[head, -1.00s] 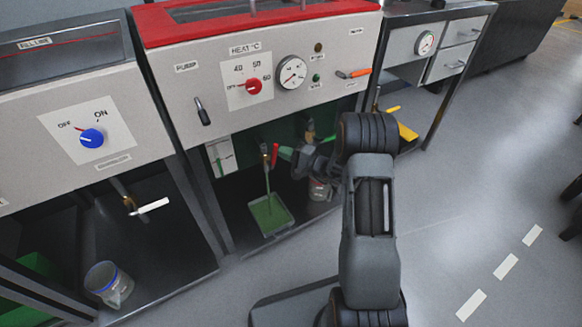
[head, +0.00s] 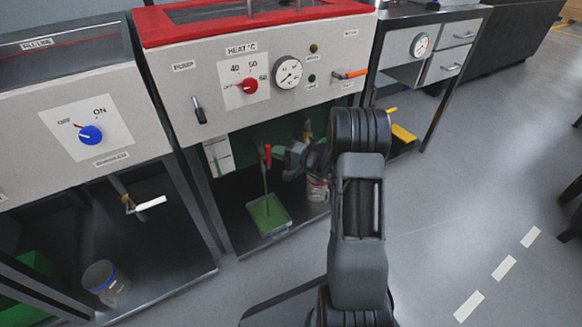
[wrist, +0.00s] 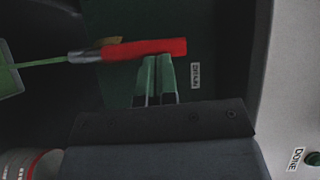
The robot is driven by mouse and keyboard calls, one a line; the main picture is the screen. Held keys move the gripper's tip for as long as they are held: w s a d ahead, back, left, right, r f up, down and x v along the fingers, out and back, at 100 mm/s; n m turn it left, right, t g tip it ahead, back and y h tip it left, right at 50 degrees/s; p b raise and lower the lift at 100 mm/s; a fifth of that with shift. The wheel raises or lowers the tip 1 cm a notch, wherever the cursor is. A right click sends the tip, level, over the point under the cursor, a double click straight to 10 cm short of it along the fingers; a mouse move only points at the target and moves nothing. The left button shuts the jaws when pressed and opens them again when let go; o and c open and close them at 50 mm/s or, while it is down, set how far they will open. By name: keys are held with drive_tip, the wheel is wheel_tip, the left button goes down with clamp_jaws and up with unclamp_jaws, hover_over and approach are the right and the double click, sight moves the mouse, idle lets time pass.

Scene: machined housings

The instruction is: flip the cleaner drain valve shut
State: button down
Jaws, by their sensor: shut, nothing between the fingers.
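The drain valve's red handle (head: 267,154) is under the middle machine with the red top. In the wrist view the handle (wrist: 145,48) lies across the picture, its metal root at the left and its free end beside the DRAIN label (wrist: 195,75). A thin green stream (wrist: 42,62) runs from the valve to the green tray (head: 281,226) below. My gripper (wrist: 157,62) is shut and empty. Its fingertips are right beside the handle, near its free end; I cannot tell whether they touch. In the head view the fingertips are hard to make out.
A jar (head: 317,187) stands behind my gripper, right of the tray. The left bench has a white-handled valve (head: 151,203) and a beaker (head: 105,282). A yellow handle (head: 403,133) is at the right bench. The floor at the right is clear.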

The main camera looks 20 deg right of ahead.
drive_tip(key=shift+d, duration=0.1)
drive_tip(key=w+d+p+v, duration=0.1)
drive_tip(key=d+v, duration=0.1)
drive_tip(key=v, duration=1)
drive_tip(key=shift+d+f, duration=0.25)
drive_tip(key=shift+r+p, duration=0.1)
drive_tip(key=shift+p, duration=0.2)
